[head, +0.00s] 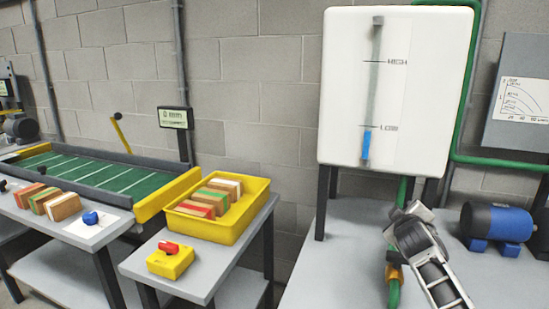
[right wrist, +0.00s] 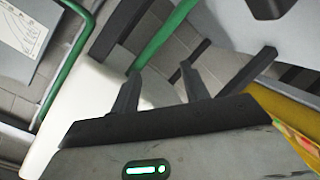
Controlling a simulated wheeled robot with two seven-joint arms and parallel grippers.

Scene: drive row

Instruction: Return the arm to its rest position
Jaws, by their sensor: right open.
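My right arm comes in from the lower right in the head view, with its gripper (head: 408,214) raised over the right grey table. It is in front of the lower edge of the white tank panel. In the right wrist view the two dark fingers of the gripper (right wrist: 160,85) stand apart with nothing between them. The white panel shows behind them there. My left arm and gripper are not in view.
A white tank (head: 345,95) with a blue level bar stands on the right table (head: 340,270). A green pipe (head: 395,290) and a blue motor (head: 495,222) flank my arm. Left are a yellow tray (head: 232,230) of blocks, a yellow switch box (head: 170,262) and a green conveyor (head: 95,175).

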